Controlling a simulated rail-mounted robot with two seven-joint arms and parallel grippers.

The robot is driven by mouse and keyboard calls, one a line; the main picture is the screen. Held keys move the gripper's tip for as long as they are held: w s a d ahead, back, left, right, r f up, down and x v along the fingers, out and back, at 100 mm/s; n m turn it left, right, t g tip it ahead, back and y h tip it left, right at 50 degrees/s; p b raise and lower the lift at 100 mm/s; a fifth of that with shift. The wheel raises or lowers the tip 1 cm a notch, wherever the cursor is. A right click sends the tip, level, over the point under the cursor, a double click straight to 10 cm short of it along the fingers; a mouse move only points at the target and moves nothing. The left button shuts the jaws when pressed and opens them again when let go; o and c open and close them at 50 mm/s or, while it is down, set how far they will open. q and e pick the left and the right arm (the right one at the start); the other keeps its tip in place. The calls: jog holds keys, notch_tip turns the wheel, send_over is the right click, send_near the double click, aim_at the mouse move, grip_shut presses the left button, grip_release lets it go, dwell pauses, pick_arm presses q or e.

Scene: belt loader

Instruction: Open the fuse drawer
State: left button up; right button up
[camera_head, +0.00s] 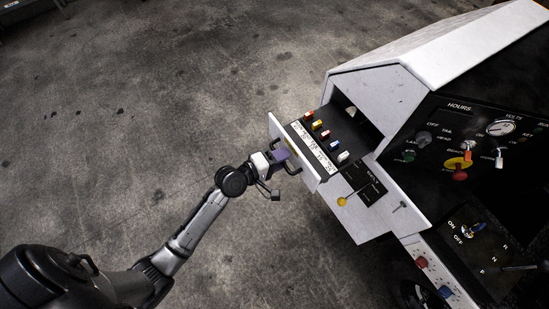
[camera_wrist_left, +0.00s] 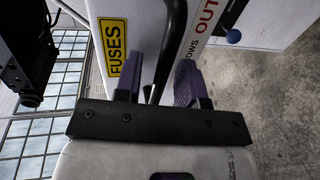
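The fuse drawer (camera_head: 311,180) is a white-fronted box standing out from the loader's side, with several coloured fuses showing on its dark top. In the left wrist view its front carries a yellow FUSES label (camera_wrist_left: 113,47). A black bar handle (camera_wrist_left: 173,38) stands on that front. My left gripper (camera_head: 283,154), with purple fingers, is at the drawer front. In the left wrist view the fingers (camera_wrist_left: 160,84) are apart, one on each side of the handle, with a visible gap to it. My right gripper is in neither view.
The white loader body (camera_head: 430,50) stands at the right, with a black gauge panel (camera_head: 470,135). The concrete floor (camera_head: 150,90) to the left is clear.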

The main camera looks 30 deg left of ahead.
pick_arm(q)
jog(key=shift+s, duration=0.1)
jog(key=v, duration=1.3)
jog(key=shift+s+a, duration=0.15)
jog(key=shift+s, duration=0.15)
jog(key=shift+r, duration=0.15)
